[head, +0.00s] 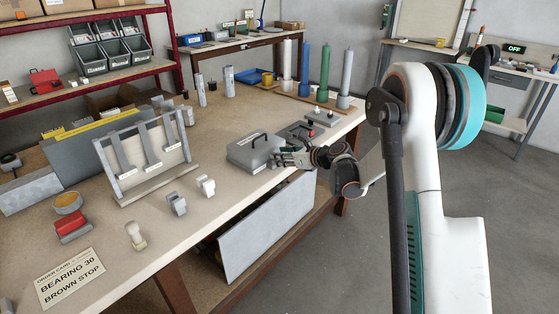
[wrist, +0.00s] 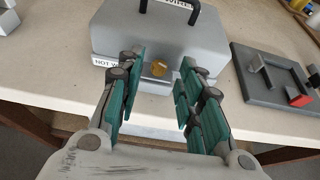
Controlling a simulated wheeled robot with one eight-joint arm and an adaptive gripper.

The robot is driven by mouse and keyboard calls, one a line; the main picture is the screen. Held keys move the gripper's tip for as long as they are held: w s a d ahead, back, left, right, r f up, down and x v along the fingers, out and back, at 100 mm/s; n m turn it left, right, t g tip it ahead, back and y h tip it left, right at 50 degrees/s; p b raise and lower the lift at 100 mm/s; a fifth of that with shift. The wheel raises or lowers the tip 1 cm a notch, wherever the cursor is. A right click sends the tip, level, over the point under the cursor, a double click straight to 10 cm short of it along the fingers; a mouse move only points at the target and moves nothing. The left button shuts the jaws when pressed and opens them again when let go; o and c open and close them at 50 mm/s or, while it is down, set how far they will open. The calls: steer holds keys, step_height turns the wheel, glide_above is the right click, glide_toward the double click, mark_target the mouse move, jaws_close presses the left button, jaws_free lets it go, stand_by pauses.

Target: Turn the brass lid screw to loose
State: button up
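The brass lid screw (wrist: 159,68) is a small round gold knob on the front face of a grey metal box with a black handle (wrist: 140,32). In the head view the grey box (head: 250,150) stands near the table's right front edge; the screw cannot be made out there. My gripper (wrist: 158,85) is open, with its teal-padded fingers apart on either side of the screw in the wrist view. Nothing is held. In the head view my gripper (head: 285,155) is at the box's right side. Whether the fingers touch the box I cannot tell.
A dark grey fixture with a red block (wrist: 270,75) stands right of the box. A white label (wrist: 108,63) is on the box front, left of the screw. Coloured rolls (head: 325,75) stand behind.

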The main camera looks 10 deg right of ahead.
steer(key=shift+x, duration=0.85)
steer(key=shift+r, duration=0.1)
steer(key=shift+c, duration=0.3)
jaws_close()
steer(key=shift+w+d+n+g+y, duration=0.15)
steer(key=shift+n+g+y, duration=0.25)
steer(key=shift+n+y, duration=0.15)
steer(key=shift+w+d+n+g+y, duration=0.1)
steer(key=shift+n+g+y, duration=0.35)
steer(key=shift+n, duration=0.1)
steer(key=shift+w+d+n+g+y, duration=0.1)
steer(key=shift+w+n+g+y, duration=0.05)
steer(key=shift+n+g+y, duration=1)
